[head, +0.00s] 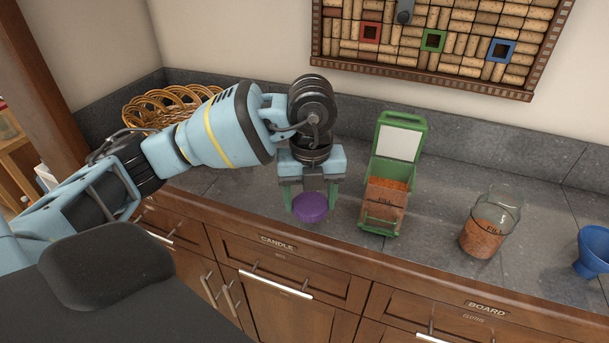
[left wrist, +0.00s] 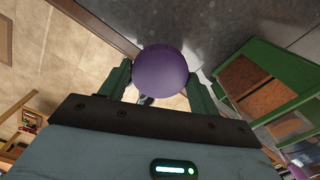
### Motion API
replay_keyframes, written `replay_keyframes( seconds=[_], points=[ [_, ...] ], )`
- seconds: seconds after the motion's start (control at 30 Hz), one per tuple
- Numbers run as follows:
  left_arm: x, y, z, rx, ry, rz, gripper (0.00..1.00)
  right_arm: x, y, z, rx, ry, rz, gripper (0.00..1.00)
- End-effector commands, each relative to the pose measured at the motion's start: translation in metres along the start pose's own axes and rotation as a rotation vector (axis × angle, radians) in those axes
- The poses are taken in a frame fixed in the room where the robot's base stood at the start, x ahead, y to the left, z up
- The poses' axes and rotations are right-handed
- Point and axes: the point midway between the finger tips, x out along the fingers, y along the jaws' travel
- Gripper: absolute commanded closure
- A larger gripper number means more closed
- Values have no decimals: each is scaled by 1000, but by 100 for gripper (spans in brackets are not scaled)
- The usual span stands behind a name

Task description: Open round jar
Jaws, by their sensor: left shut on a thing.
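My left gripper (head: 310,200) points down near the counter's front edge, left of the green container. It is shut on a purple round piece (head: 310,208), which looks like a lid. The purple piece (left wrist: 160,72) sits between the two green fingers of my left gripper (left wrist: 162,88) in the left wrist view. I cannot tell whether it touches the counter. My right gripper is not in view.
A green-framed container (head: 400,140) with orange-brown contents stands right of my left gripper; it also shows in the left wrist view (left wrist: 262,65). A blue funnel-like cup (head: 593,252) is at the far right. A wicker basket (head: 165,105) is behind my arm. Drawers (head: 290,258) line the front.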

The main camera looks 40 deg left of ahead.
Motion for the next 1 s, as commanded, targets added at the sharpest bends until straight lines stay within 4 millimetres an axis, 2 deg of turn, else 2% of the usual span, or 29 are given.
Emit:
replay_keyframes(
  seconds=[0.03, 0.2, 0.43, 0.6, 0.83, 0.93, 1.0],
  points=[
    [1, 1, 13, -7, 0, 0, 65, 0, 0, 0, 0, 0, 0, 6],
    [5, 2, 51, -5, 0, 0, 65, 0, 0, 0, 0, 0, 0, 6],
    [9, 4, 93, -1, 0, 0, 65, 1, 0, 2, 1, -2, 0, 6],
    [10, 4, 104, 2, -1, -1, 65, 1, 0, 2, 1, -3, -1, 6],
    [10, 4, 107, 2, -1, -1, 65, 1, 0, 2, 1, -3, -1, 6],
    [11, 5, 114, 0, 0, 0, 65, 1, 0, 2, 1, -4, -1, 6],
    [22, 6, 113, 3, 2, 3, 65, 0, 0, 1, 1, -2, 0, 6]
  ],
)
